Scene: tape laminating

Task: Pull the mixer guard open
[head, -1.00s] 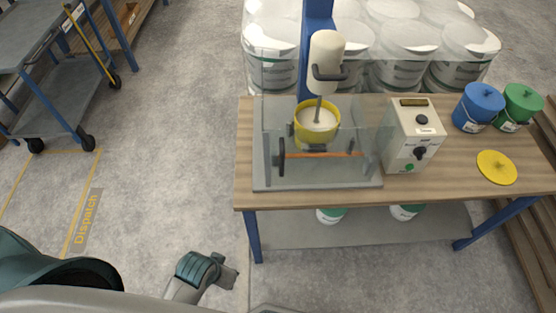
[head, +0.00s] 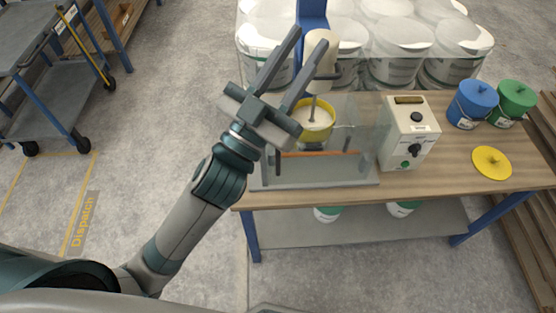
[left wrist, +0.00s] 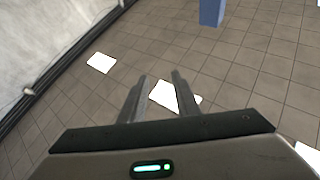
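The mixer guard (head: 368,134) is a clear box around the mixer on the wooden bench. Its dark handle at the front left is mostly hidden behind my left gripper. Inside, a yellow pot (head: 328,131) stands under the cream mixer head (head: 322,52) with its stirrer reaching down into it. My left gripper (head: 307,54) is open and empty, raised in front of the guard's left side with its fingers pointing up. The left wrist view also shows its two fingers (left wrist: 156,95) apart with nothing between them. My right gripper is not in view.
A control box (head: 408,133) stands right of the guard. A blue bucket (head: 472,104), a green bucket (head: 513,103) and a yellow lid (head: 491,163) are farther right. White drums (head: 398,38) stand behind the bench.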

